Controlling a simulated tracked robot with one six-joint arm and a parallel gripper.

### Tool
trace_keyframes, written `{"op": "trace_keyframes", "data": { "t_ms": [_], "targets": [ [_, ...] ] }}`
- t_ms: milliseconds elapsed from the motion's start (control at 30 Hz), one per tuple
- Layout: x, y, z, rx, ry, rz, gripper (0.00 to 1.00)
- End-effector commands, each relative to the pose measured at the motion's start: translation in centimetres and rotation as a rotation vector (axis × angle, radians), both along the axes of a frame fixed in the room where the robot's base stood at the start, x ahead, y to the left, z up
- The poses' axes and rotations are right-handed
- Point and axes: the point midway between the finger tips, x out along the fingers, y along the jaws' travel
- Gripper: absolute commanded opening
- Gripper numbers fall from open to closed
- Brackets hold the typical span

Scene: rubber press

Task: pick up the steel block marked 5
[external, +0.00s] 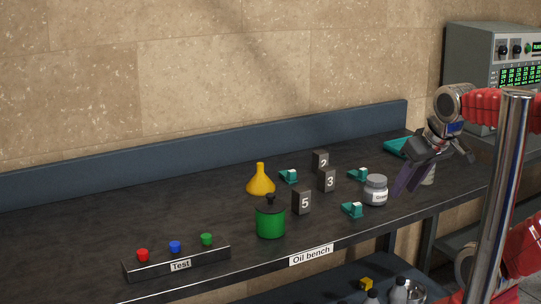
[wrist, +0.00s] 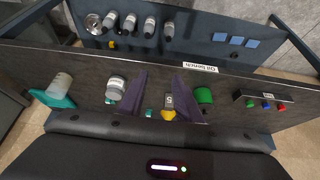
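The steel block marked 5 (external: 301,201) stands upright on the dark bench, to the right of the green can and left of the labelled jar. In the wrist view, the block (wrist: 169,101) shows between the two finger outlines, but at a distance. Blocks marked 2 (external: 320,161) and 3 (external: 327,180) stand behind it. My gripper (external: 432,174) is above the right part of the bench, well to the right of block 5. Its purple fingers, also seen in the wrist view (wrist: 161,76), are apart with nothing held between them.
The green can (external: 270,221) stands close to block 5. A yellow funnel (external: 260,182), a grey-white jar (external: 375,190) and small teal pieces (external: 352,209) stand around. A button box (external: 178,262) sits at the front left. The bench's left part is clear.

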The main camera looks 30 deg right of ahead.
Motion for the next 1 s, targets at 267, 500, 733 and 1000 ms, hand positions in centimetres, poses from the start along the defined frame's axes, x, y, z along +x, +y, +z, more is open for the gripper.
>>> {"op": "trace_keyframes", "data": {
  "t_ms": [267,500,733,1000],
  "targets": [
    [0.00,0.00,0.00,0.000,0.000,0.000,0.31],
    [0.00,0.00,0.00,0.000,0.000,0.000,0.38],
    [0.00,0.00,0.00,0.000,0.000,0.000,0.53],
    [0.07,0.02,0.07,0.003,0.002,-0.003,0.53]
  ]
}}
